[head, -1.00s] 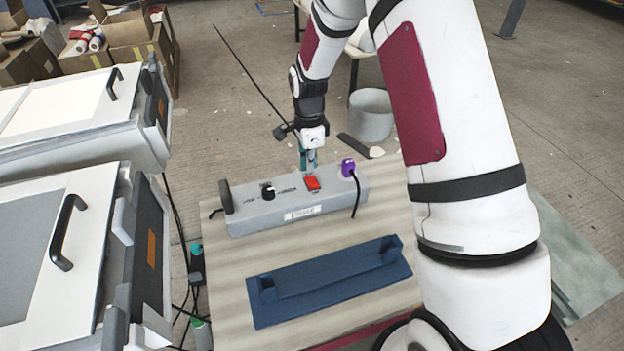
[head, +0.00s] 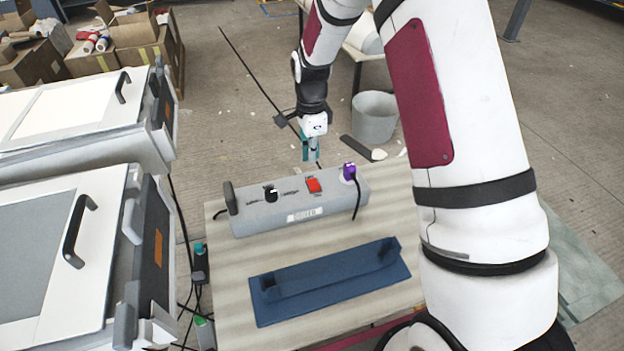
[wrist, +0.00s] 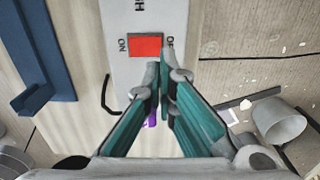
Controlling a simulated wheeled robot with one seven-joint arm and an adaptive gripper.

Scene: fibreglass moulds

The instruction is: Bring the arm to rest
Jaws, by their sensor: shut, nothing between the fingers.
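My gripper (head: 311,158) is shut and empty, with teal fingers pressed together. In the head view it hangs above the far edge of a grey control box (head: 265,213), apart from it. The box carries a red switch (head: 314,185), a black knob (head: 270,192) and a purple plug (head: 349,170) with a black cable. In the wrist view the shut fingertips (wrist: 160,75) show just below the red switch (wrist: 146,46). My arm reaches from the right side of the head view over the table's far side.
The box stands on a wooden table (head: 235,290) with a blue bracket (head: 330,281) in front. White machines (head: 60,215) with black handles stand at left. A grey bucket (head: 374,117) stands on the floor behind. Cardboard boxes (head: 140,50) are at the back left.

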